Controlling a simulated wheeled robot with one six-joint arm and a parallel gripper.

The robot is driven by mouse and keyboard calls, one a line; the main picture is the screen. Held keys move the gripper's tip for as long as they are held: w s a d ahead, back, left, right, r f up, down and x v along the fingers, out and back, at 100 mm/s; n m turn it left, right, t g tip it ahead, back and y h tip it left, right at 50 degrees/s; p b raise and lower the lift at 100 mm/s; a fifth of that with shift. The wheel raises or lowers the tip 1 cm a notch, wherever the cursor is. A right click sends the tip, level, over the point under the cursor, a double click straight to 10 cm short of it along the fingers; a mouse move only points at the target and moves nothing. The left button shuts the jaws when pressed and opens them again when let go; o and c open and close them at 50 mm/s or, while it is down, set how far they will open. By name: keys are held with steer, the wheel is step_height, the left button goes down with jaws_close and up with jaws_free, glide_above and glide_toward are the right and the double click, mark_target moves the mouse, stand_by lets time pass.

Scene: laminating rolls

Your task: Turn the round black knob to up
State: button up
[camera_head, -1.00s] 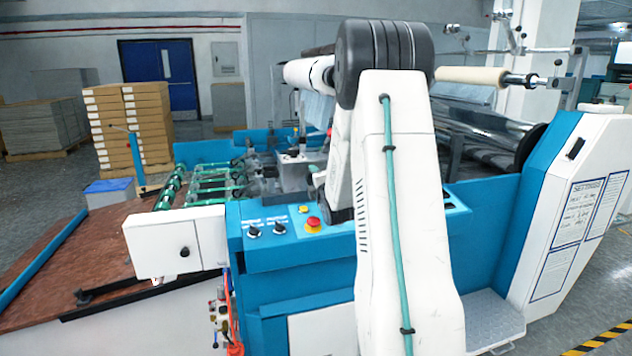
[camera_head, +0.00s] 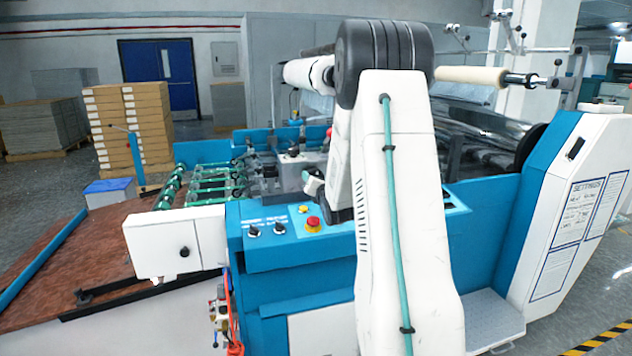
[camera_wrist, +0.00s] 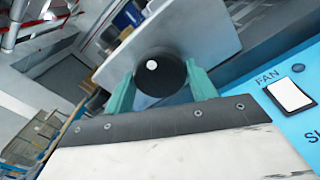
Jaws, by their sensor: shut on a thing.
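The round black knob (camera_wrist: 172,82) shows in the wrist view, with a white dot on its face a little up and left of the middle. It is in front of a pale grey plate. My gripper (camera_wrist: 160,71) has its two green fingers on the left and right sides of the knob, shut on it. In the head view my arm hides the knob, and the gripper's hold cannot be made out there.
A blue panel (camera_wrist: 240,70) with a white switch (camera_wrist: 289,95) under the word FAN lies right of the knob. In the head view, a red emergency button (camera_head: 313,223) and small black knobs (camera_head: 279,228) sit on the machine's blue console (camera_head: 290,255).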

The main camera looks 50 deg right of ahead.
steer(key=shift+f+n, duration=0.1)
steer(key=shift+n, duration=1)
steer(key=o, duration=1)
steer(key=v, duration=0.8)
steer(key=shift+d, duration=0.15)
steer(key=shift+w, duration=0.1)
